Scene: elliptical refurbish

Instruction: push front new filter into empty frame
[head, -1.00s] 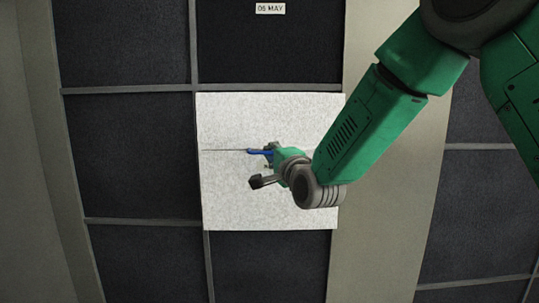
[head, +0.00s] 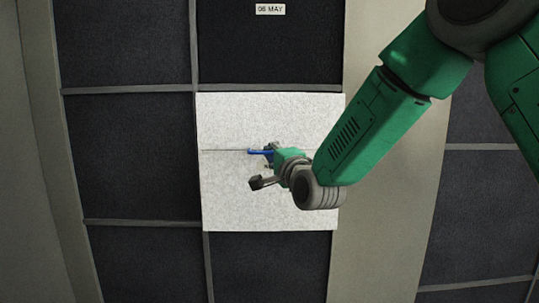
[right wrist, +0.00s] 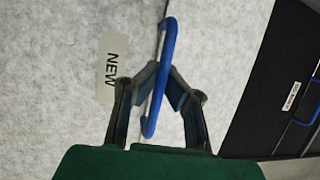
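The new filter (head: 230,200) is a speckled white square panel with a blue handle (head: 256,151). In the head view it covers the middle opening of the dark wall grid, and its edges overlap the frame bars. I cannot tell its exact depth. My right gripper (head: 269,153) is at the handle in front of the panel. In the right wrist view the fingers (right wrist: 160,78) close from both sides on the blue handle (right wrist: 162,60), beside a "NEW" label (right wrist: 113,66). The empty frame behind the filter is hidden. My left gripper is not in view.
Dark filters fill the surrounding grid; the upper one (head: 270,50) carries a "06 MAY" label (head: 270,9). In the right wrist view a dark filter (right wrist: 275,90) with a blue handle lies to the right. A beige post (head: 385,215) stands right of the white panel.

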